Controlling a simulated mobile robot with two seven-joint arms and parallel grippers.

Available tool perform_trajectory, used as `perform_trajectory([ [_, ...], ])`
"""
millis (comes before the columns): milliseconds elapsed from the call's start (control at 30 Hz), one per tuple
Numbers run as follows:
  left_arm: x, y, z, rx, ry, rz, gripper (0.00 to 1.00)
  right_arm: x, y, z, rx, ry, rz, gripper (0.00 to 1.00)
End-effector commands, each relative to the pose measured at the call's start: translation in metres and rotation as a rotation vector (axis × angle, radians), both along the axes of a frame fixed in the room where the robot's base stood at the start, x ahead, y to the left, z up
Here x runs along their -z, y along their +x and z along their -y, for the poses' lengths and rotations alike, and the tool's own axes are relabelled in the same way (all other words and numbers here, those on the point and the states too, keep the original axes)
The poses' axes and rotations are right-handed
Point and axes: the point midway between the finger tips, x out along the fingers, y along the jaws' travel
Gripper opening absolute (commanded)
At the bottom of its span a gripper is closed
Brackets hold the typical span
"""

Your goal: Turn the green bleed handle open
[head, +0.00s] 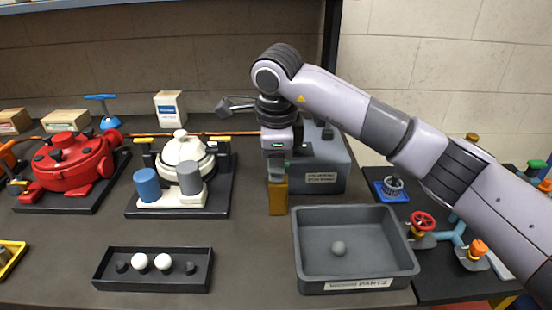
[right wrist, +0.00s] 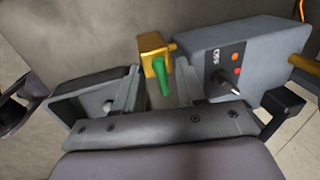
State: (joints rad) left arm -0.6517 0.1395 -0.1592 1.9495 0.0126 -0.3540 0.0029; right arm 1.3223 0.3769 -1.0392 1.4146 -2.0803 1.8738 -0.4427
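A green handle (right wrist: 161,75) sticks out from a brass-coloured valve block (right wrist: 152,45) beside a grey box (right wrist: 225,62). In the head view the brass block (head: 278,196) stands upright at the front left of the grey box (head: 322,166), and I cannot make out its handle there. My right gripper (head: 277,176) is just above and at the block, pointing down. In the right wrist view its fingers (right wrist: 156,88) are apart, with the green handle in the gap between them; I see no firm contact. My left gripper is not in view.
A grey parts tray (head: 312,275) with a ball lies in front. A red pump (head: 72,165) and a white motor (head: 183,150) stand on dark plates at left. Pipes with a red handwheel (head: 423,222) stand at right.

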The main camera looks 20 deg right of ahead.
Motion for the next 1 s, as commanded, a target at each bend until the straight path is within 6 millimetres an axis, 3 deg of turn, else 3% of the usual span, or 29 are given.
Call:
perform_trajectory([
  [167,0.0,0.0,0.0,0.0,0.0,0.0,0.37,0.0,0.0,0.0,0.0,0.0,0.0,0.39],
  [300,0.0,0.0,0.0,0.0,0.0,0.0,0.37,0.0,0.0,0.0,0.0,0.0,0.0,0.0],
  [667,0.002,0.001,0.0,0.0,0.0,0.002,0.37,0.0,0.0,0.001,-0.027,-0.001,0.001,0.0],
  [1000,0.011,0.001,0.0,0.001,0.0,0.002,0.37,0.001,0.0,0.002,-0.233,-0.002,0.005,0.0],
])
